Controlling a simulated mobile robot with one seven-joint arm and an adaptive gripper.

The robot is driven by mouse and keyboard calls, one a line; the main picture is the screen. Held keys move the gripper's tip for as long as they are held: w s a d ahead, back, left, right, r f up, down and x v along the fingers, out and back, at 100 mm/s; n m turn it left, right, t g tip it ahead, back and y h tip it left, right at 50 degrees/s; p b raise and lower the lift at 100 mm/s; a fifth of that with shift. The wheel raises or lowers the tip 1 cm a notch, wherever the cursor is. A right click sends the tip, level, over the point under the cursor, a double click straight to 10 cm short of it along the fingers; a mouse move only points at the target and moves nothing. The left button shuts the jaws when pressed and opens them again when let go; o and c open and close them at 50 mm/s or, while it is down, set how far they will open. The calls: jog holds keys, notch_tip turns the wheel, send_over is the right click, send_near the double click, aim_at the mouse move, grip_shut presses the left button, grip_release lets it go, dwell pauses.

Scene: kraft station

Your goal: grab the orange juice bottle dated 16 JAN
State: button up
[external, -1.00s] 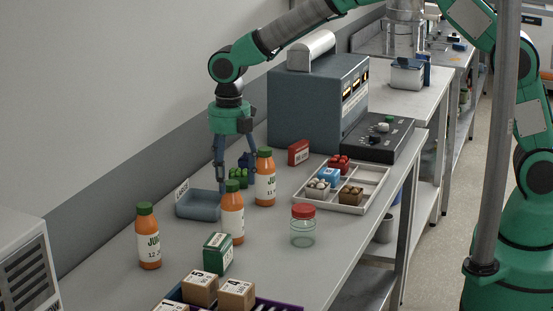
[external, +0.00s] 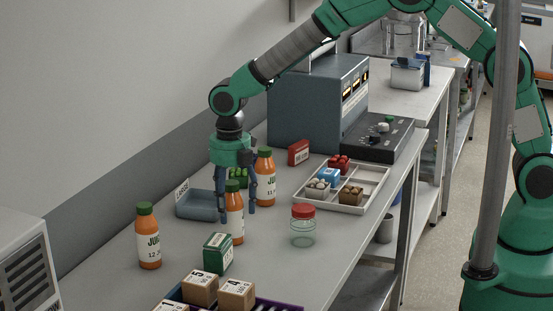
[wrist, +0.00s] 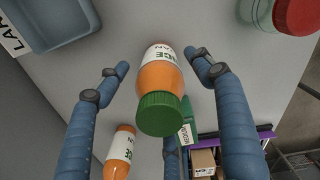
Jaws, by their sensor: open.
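Three orange juice bottles with green caps stand upright on the grey bench. The middle bottle (external: 235,224) is between the fingers of my open gripper (external: 237,209). In the wrist view this bottle (wrist: 160,80) stands between the two spread fingers (wrist: 159,63), with gaps on both sides. Its label is partly hidden, and its date is not readable. The left bottle (external: 149,240) has a label starting "12". The back bottle (external: 266,180), behind my gripper, has a label starting "11". No label legibly shows 16 JAN.
A blue-grey tray (external: 185,212) is left of the middle bottle. A green box (external: 217,254) is close in front of it, and a red-lidded jar (external: 303,228) stands to the right. A purple crate (external: 268,304) with cartons is nearest. Bench between left bottle and tray is clear.

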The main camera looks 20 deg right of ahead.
aim_at(232, 223)
jog(key=shift+f, duration=0.15)
jog(key=shift+f+b, duration=0.6)
jog(key=shift+f, duration=1.9)
jog(key=c, duration=1.5)
